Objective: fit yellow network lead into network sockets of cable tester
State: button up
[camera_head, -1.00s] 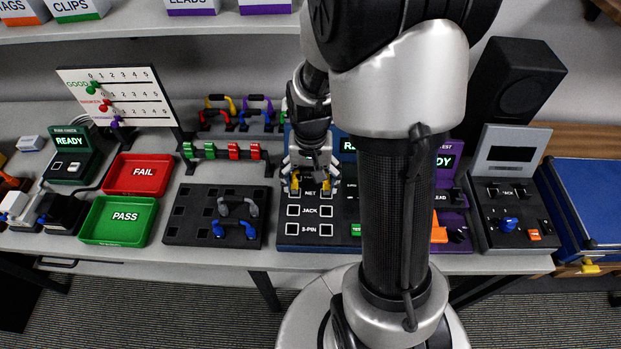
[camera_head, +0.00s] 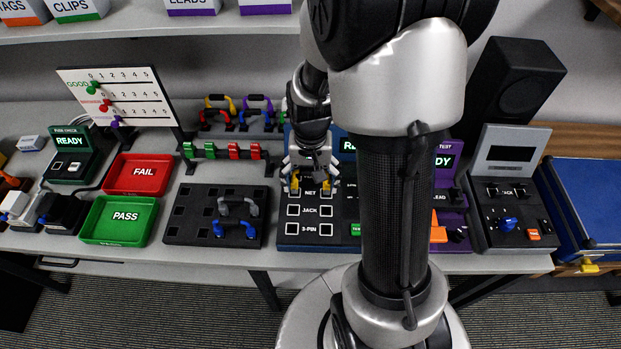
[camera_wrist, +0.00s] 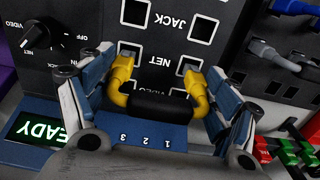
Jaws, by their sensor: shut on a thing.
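The yellow network lead (camera_wrist: 203,98) has two yellow plugs and a black middle grip. My gripper (camera_wrist: 160,92) is shut on it, one finger at each end. In the head view my gripper (camera_head: 310,180) is over the NET row of the cable tester (camera_head: 284,228). In the wrist view the lead's plugs are at the NET sockets (camera_wrist: 187,66), pointing toward the panel. The plugs cover much of these sockets, so I cannot tell whether they are seated. The JACK sockets (camera_wrist: 202,28) beside them are empty.
A black grid tray (camera_head: 180,236) with a grey and a blue lead is left of the tester. The red FAIL tray (camera_head: 140,188) and green PASS tray (camera_head: 95,232) are farther left. A rack of coloured leads (camera_head: 225,122) is behind. The tester's dial (camera_wrist: 42,38) is near the gripper.

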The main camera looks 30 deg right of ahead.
aim_at(311, 170)
jog(key=shift+f+b, duration=0.55)
jog(key=shift+f, duration=0.35)
dwell(1.1)
jog(key=o, duration=1)
jog(key=shift+o, duration=0.2)
jog(key=shift+r, duration=0.1)
jog(key=shift+r+p, duration=3.3)
jog(key=shift+r, duration=0.6)
